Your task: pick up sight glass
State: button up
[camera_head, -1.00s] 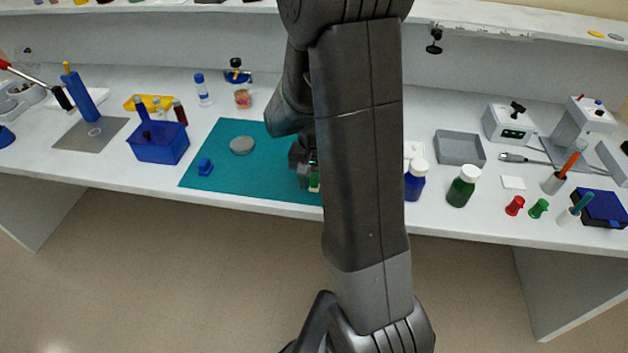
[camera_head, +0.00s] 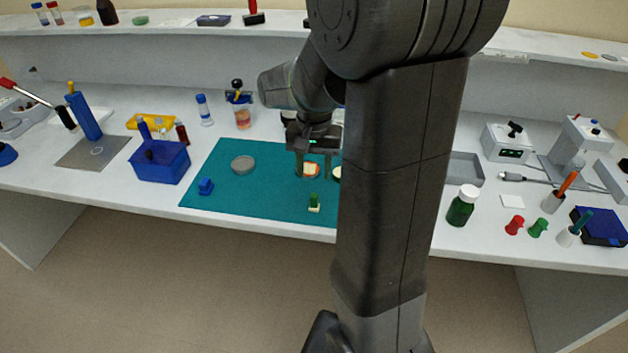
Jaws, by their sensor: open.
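My gripper (camera_head: 313,176) hangs pointing down over the teal mat (camera_head: 262,203), open, with its two fingers apart. A small orange and white piece (camera_head: 311,170) shows between the fingers; I cannot tell whether they straddle it or hang in front of it. A pale round piece (camera_head: 337,173) is just right of the fingers, partly hidden by my arm. A flat grey disc (camera_head: 243,165) lies on the mat to the left. I cannot tell for certain which of these is the sight glass.
On the mat are a small green and cream piece (camera_head: 314,203) and a blue piece (camera_head: 205,187). A blue bin (camera_head: 160,163) stands left. A green bottle (camera_head: 461,206) stands right of my arm, which hides the mat's right part.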

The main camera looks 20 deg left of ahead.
aim_at(241, 165)
jog(key=u, duration=1.6)
